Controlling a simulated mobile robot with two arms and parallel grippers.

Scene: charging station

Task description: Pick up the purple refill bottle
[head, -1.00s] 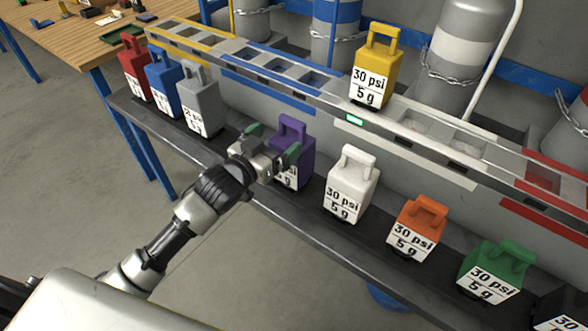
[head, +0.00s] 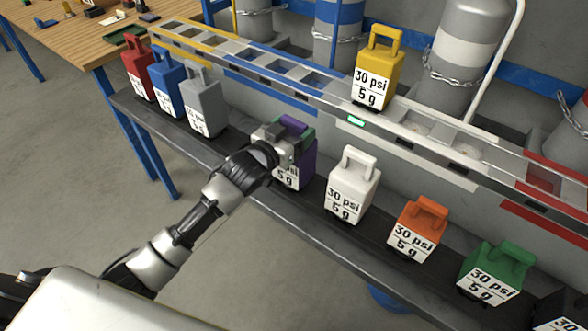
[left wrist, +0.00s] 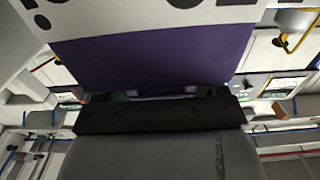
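The purple refill bottle (head: 290,177) stands on the dark lower shelf (head: 240,163), between the grey and white bottles. My left gripper (head: 287,138) is at its upper part, by the handle. Its greenish fingers look spread, one on either side of the handle; the gripper covers much of the bottle's top. In the left wrist view, the purple body (left wrist: 150,58) and its white label fill the upper middle, close to the dark gripper (left wrist: 160,95). Contact with the handle is hidden. My right gripper is not in view.
Grey (head: 201,105), blue (head: 168,84) and red (head: 138,68) bottles stand left on the shelf. White (head: 352,190), orange (head: 417,230) and green (head: 494,272) ones stand right. A yellow bottle (head: 376,70) sits in the slotted rack (head: 420,128) above.

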